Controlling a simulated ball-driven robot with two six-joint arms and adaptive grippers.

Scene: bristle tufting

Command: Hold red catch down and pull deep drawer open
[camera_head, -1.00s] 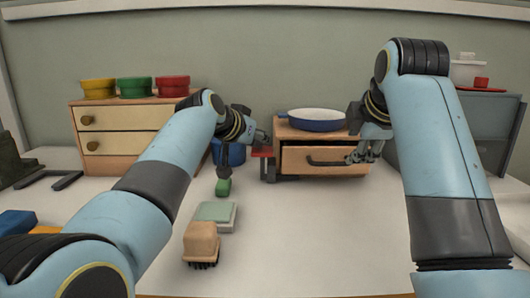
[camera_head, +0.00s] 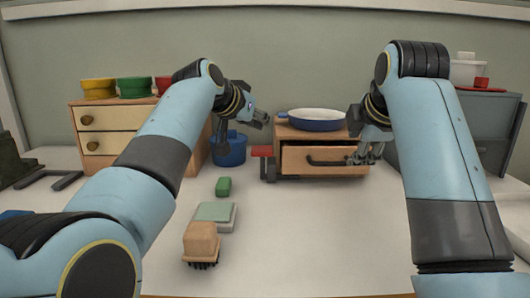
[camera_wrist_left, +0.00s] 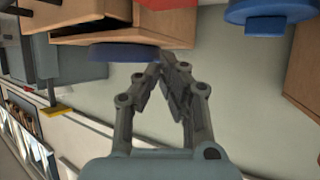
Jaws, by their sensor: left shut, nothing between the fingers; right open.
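The small wooden cabinet (camera_head: 299,133) has a drawer (camera_head: 325,169) with a dark bar handle (camera_head: 325,162). The drawer front seems to stand slightly forward; how far is hard to tell. The red catch (camera_head: 262,151) is at the cabinet's left side on a dark bracket. It also shows at the top edge of the left wrist view (camera_wrist_left: 158,5). My left gripper (camera_head: 262,118) is shut and empty, above the catch and apart from it. My right gripper (camera_head: 363,158) is open at the handle's right end; contact is unclear.
A blue dish (camera_head: 317,124) sits on the cabinet. A blue pot (camera_head: 229,150) stands left of the catch. A drawer chest (camera_head: 113,117) stands left; the centre front table is clear.

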